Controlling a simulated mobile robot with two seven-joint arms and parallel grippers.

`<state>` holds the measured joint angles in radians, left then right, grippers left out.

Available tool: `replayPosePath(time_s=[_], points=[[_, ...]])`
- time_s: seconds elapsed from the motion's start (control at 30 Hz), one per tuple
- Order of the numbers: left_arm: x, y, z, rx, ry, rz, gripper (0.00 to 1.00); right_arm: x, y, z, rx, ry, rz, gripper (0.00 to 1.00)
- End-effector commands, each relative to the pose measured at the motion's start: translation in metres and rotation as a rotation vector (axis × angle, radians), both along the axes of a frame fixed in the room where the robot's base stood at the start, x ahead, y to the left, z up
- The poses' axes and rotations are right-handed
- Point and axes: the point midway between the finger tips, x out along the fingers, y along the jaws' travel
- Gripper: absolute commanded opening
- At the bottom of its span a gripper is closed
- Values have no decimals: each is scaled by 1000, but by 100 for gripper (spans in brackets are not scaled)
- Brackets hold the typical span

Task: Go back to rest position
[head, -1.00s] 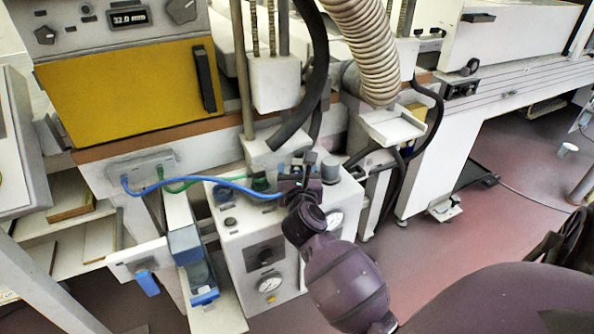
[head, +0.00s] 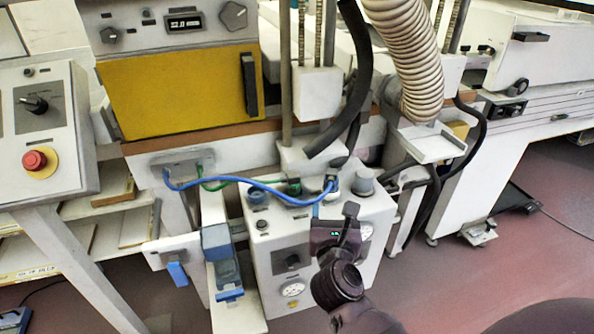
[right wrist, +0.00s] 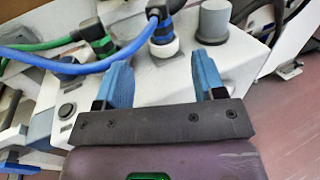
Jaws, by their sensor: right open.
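My right gripper (head: 350,220) is in front of the top right part of a white box unit (head: 278,238). In the right wrist view my right gripper (right wrist: 165,82) shows two blue fingers wide apart with nothing between them. A blue hose (head: 265,187) ends in a plug (head: 330,186) on top of the box, and this plug also shows in the right wrist view (right wrist: 163,40), just beyond the fingers and apart from them. A green hose (head: 215,184) ends in a green connector (head: 294,187) beside it. My left gripper is not in view.
A control panel with a red stop button (head: 35,160) stands at the left. A yellow door (head: 175,92) is above the box. A black hose (head: 350,95) and a ribbed duct (head: 408,55) hang behind. Open reddish floor (head: 530,240) lies to the right.

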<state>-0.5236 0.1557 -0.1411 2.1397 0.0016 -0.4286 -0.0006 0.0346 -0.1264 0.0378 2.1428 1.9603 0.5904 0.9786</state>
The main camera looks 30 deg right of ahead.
Motion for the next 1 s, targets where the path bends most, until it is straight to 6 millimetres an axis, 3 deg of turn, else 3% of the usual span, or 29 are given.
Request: replayPosePath(time_s=[0.23,0.37,0.57,0.73,0.87,1.0], points=[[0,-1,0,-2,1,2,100,-1,0,0,-10,7,0,63],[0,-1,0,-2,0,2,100,2,4,5,-104,34,28,63],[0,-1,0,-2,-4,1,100,9,22,29,-556,109,83,63],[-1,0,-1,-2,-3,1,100,13,48,42,-1008,196,129,63],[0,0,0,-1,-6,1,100,10,68,39,-1366,285,166,63],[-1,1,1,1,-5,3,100,2,86,23,-1742,394,219,63]])
